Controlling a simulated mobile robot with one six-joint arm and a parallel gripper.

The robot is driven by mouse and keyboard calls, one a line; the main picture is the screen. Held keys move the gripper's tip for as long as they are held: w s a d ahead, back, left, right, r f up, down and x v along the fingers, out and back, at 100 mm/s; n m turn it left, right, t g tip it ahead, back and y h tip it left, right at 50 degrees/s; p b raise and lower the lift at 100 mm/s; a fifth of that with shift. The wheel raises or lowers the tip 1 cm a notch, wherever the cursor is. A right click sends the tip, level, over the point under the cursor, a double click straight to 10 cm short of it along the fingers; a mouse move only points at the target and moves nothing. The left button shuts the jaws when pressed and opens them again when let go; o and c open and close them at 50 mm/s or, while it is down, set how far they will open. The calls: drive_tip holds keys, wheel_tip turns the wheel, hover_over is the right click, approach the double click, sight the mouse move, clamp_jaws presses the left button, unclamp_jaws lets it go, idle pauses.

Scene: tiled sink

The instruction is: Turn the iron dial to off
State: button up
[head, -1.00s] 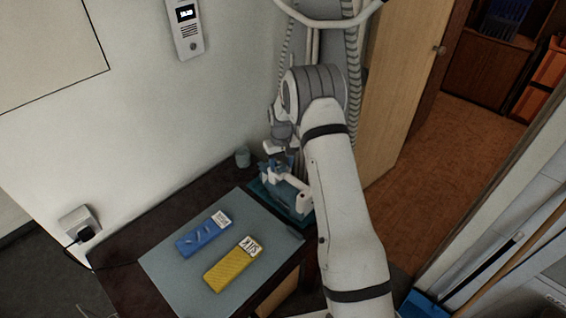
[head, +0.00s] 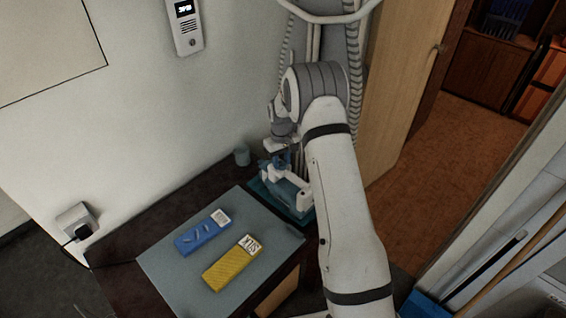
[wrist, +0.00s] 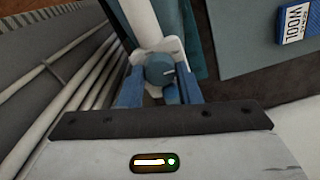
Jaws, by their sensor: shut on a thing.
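The iron's dial (wrist: 160,70) is a round blue-grey knob with a short pale mark toward its right side. It sits on a white part of the iron (wrist: 143,22) in the wrist view. My gripper (wrist: 159,80) has one blue finger on each side of the dial and is shut on it. In the head view my gripper (head: 281,163) is low over the teal stand (head: 306,214) at the table's back right corner. My arm and gripper hide much of the iron there, and the dial cannot be made out.
A blue block (head: 202,236) and a yellow block (head: 228,268) lie on the grey mat (head: 165,272), left of the stand. A small cup (head: 242,155) stands behind, near the wall. A wooden door (head: 400,85) stands to the right. The mat's left part is clear.

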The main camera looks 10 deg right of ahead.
sight(282, 163)
drive_tip(key=n+b, duration=0.2)
drive_tip(key=shift+f+n, duration=0.25)
drive_tip(key=shift+n, duration=0.05)
drive_tip(key=n+b, duration=0.2)
drive_tip(key=n, duration=0.1)
drive_tip(key=shift+r+n+b, duration=0.1)
drive_tip(key=shift+n+b, duration=0.2)
drive_tip(key=shift+b, duration=0.05)
drive_tip(key=n+b, duration=0.2)
drive_tip(key=n, duration=0.4)
drive_tip(key=shift+r, duration=0.15)
drive_tip(key=shift+b, duration=0.3)
drive_tip(key=o, duration=1)
wheel_tip(282, 163, up, 8)
drive_tip(key=shift+f+b, duration=0.1)
drive_tip(key=shift+b, duration=0.35)
